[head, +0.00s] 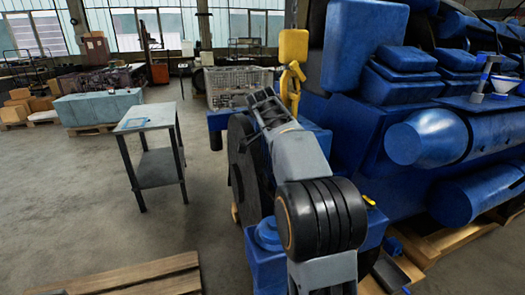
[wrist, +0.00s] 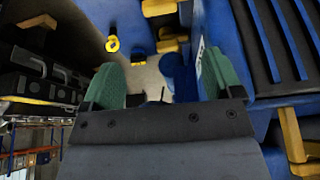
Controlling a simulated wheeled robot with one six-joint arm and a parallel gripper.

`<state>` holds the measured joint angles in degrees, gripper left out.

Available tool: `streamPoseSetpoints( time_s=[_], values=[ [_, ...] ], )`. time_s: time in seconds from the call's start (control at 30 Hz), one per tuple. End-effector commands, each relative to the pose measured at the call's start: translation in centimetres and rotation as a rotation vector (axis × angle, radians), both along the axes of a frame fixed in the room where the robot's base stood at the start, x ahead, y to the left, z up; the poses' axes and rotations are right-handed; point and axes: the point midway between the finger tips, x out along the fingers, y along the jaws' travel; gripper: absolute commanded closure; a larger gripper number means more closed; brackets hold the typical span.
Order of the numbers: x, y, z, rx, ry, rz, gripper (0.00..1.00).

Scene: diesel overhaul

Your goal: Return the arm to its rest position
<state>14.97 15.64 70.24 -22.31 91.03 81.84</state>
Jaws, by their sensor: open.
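My gripper (wrist: 176,78) shows in the wrist view with its two green-padded fingers wide apart. It is open, and nothing is held between the fingers. In the head view my arm rises from the bottom middle, bends at a black joint and reaches up and away beside the blue diesel engine (head: 370,45). My gripper itself cannot be made out there. In the wrist view, blue engine surfaces (wrist: 265,60) and yellow parts (wrist: 165,45) lie beyond and beside the fingers.
A grey side table (head: 150,125) with a small blue item stands to the left. A yellow hook (head: 291,80) hangs close behind my arm. Wooden pallets (head: 135,278) lie at the lower left. Open concrete floor (head: 60,190) spreads at the left.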

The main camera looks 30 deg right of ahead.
Motion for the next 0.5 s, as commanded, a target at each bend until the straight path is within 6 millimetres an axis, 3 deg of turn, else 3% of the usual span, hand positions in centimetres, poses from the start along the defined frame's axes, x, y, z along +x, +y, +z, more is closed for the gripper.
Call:
streamPoseSetpoints(
  time_s=[0.27,0.37,0.5],
  values=[
    [-0.4,0.7,-0.1,0.010,0.007,0.054,0.15],
    [-1.3,2.5,-0.5,0.037,0.021,0.196,0.15],
    [-4.4,6.9,-2.3,0.089,0.050,0.556,0.15]
  ],
)
